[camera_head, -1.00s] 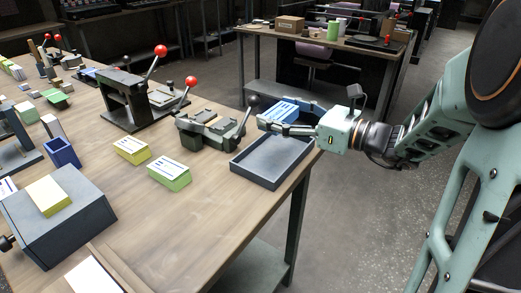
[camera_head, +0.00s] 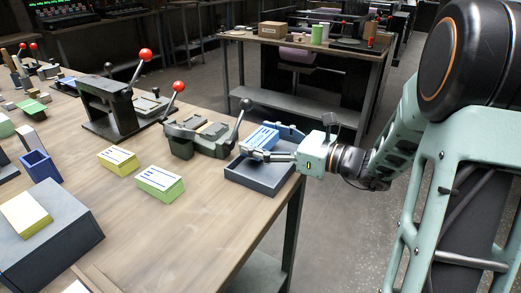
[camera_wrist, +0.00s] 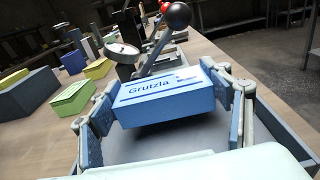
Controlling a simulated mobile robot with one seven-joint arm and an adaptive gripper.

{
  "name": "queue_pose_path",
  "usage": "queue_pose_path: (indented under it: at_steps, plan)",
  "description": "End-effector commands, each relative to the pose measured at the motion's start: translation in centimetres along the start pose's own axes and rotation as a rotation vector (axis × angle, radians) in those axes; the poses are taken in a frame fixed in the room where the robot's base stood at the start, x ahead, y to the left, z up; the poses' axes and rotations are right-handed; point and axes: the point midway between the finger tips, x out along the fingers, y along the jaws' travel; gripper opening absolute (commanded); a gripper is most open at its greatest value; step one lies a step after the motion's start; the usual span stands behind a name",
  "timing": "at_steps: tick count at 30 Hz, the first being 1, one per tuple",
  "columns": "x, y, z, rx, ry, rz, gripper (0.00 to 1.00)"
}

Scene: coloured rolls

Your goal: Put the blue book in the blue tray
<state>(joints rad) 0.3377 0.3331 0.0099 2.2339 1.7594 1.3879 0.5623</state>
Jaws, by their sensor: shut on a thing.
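The blue book (camera_head: 262,137) is a thick block with a white-striped cover, lettered "Grutzla" in the wrist view (camera_wrist: 165,92). My gripper (camera_head: 268,145) is shut on it, with one finger on each side of the book in the wrist view (camera_wrist: 165,105). The tray (camera_head: 262,184) is shallow and dark blue-grey, at the table's right edge. The book is over the tray, close above its floor (camera_wrist: 170,142); I cannot tell the exact gap. My gripper hides part of the tray's far side in the head view.
A dark vise-like device (camera_head: 195,140) with a black-knobbed lever (camera_head: 245,104) stands just left of the tray. A yellow book (camera_head: 118,160) and a green book (camera_head: 159,183) lie on the table. Bare tabletop lies in front.

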Motion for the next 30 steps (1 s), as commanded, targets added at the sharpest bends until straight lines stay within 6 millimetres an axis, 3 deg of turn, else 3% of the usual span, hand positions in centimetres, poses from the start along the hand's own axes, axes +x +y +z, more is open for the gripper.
queue_pose_path:
  at_steps: [1, 4, 27, 28, 30]
  plan:
    - [0.1, 0.0, -1.2, 0.004, 0.001, 0.000, 0.41]
    - [0.1, 0.0, -2.5, 0.003, 0.000, 0.000, 0.41]
    - [0.1, 0.1, -4.3, 0.005, 0.010, 0.000, 0.41]
    - [0.1, 0.1, -4.4, 0.006, 0.012, 0.000, 0.74]
    - [0.1, 0.1, -4.5, 0.007, 0.013, 0.000, 0.82]
